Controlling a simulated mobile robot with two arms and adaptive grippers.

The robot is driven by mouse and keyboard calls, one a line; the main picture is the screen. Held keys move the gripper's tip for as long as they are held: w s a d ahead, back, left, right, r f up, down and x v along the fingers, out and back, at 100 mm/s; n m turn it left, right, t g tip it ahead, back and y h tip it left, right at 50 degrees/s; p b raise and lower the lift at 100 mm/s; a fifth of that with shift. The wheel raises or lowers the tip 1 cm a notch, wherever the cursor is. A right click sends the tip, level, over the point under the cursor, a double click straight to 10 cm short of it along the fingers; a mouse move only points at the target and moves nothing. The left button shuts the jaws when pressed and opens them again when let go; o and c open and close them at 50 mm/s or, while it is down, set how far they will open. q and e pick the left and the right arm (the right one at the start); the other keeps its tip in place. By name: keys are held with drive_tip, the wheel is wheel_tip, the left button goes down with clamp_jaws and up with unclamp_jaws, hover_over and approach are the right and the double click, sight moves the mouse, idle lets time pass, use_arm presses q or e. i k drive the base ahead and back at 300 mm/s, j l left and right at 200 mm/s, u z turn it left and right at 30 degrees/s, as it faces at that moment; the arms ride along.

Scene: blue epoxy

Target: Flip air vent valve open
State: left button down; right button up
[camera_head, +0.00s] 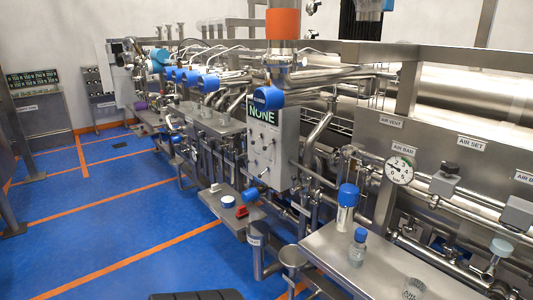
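A label reading AIR VENT (391,121) is on the steel panel (375,146) at the right. Below it are an AIR BAR label (403,148) and a round white pressure gauge (399,169). Small pipes and fittings (350,152) run left of the gauge. I cannot tell which fitting is the air vent valve, or whether it is open or shut. Neither of my grippers is in view.
A steel bench (335,245) at the front right bears a blue-capped container (347,208), a small bottle (358,249) and a clear beaker (414,288). A control box (268,150) reading NONE stands mid-picture. The blue floor (110,215) at left is mostly free.

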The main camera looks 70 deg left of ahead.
sight(345, 154)
drive_tip(key=u, duration=1.6)
drive_tip(key=i+j+z, duration=0.35)
drive_tip(key=z, duration=0.15)
drive_tip(key=j, duration=0.1)
